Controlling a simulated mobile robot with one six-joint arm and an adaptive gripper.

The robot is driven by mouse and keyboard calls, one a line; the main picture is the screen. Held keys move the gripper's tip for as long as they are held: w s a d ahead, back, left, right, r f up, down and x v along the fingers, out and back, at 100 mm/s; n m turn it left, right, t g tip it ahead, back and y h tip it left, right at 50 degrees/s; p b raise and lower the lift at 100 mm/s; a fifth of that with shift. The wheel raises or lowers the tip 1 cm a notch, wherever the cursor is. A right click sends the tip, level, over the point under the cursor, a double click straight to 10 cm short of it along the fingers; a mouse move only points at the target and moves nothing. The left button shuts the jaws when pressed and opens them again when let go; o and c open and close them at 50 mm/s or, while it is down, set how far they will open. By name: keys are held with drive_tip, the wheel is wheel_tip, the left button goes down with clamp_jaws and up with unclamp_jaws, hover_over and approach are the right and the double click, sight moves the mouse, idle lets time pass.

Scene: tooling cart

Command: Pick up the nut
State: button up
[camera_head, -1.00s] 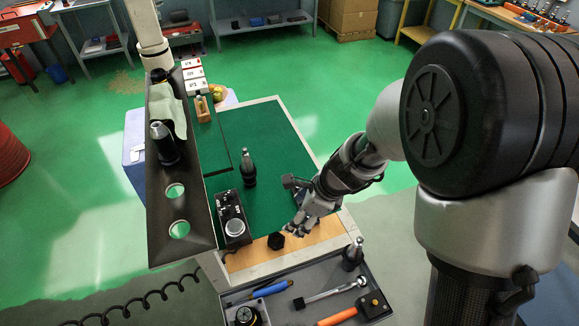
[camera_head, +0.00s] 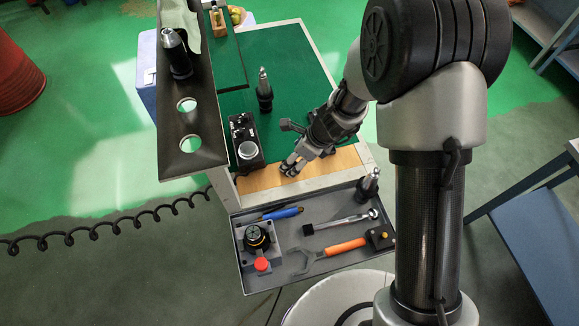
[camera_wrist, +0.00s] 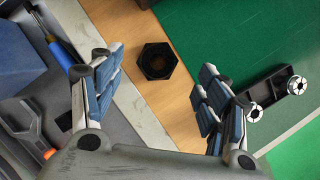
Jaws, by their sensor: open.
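The nut (camera_wrist: 157,61) is a black hexagonal ring with a round hole. It lies flat on the wooden strip in the wrist view, ahead of my gripper and between the lines of its two fingers. My gripper (camera_wrist: 158,76) is open, with its blue-grey padded fingers apart on either side and nothing held.
A black tool holder (camera_head: 264,92) stands on the green mat (camera_head: 292,70). A grey tray (camera_head: 290,277) with a wrench, ratchet and other tools lies in front. A dark shelf (camera_head: 190,148) overhangs at left.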

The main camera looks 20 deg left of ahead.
sight(292, 165)
drive_tip(key=b+x, duration=0.2)
drive_tip(key=x, duration=0.3)
drive_tip(key=shift+d+f, duration=0.1)
drive_tip(key=shift+d, duration=0.1)
drive_tip(key=shift+s, duration=0.1)
drive_tip(key=shift+d, duration=0.1)
drive_tip(key=c, duration=1.3)
